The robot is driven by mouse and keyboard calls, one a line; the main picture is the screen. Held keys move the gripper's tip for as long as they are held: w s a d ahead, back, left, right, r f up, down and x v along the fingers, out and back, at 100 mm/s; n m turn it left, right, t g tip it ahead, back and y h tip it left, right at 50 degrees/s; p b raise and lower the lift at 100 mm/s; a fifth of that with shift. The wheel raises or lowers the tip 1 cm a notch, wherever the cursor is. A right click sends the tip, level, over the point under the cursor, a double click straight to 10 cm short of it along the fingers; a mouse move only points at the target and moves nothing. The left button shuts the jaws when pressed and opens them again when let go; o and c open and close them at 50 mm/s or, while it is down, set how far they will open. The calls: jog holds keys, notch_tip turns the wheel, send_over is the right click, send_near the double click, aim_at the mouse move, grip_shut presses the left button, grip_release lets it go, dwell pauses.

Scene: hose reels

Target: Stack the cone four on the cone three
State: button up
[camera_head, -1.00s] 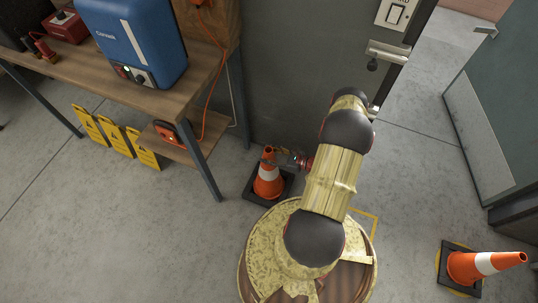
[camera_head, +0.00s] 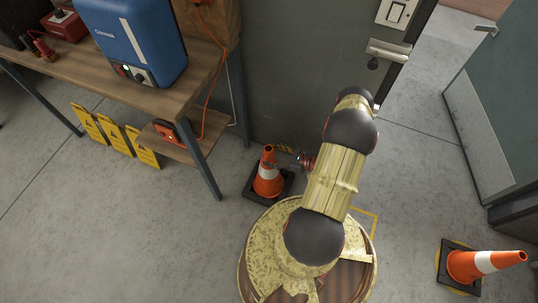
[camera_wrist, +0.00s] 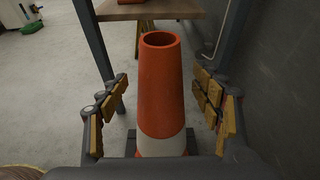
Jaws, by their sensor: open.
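An orange cone (camera_head: 267,185) with a white band and black base stands upright on the floor near the table leg. It fills the middle of the wrist view (camera_wrist: 160,85), its open top facing up. A second orange and white cone (camera_head: 486,264) is at the lower right, its tip pointing right in the picture. No labels show which is cone three or cone four. My gripper (camera_head: 288,151) is just right of the upright cone's top. In the wrist view its padded fingers are spread apart on either side of the cone, with gaps and no visible contact.
A workbench (camera_head: 130,85) with a blue machine (camera_head: 140,42) stands at the left. Several yellow signs (camera_head: 117,139) lean below it. A dark wall (camera_head: 295,80) is close behind the upright cone. A yellow floor outline (camera_head: 372,222) shows beside my base.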

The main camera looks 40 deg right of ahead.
jog(key=v, duration=1)
jog(key=shift+s+d, duration=0.1)
dwell(0.3)
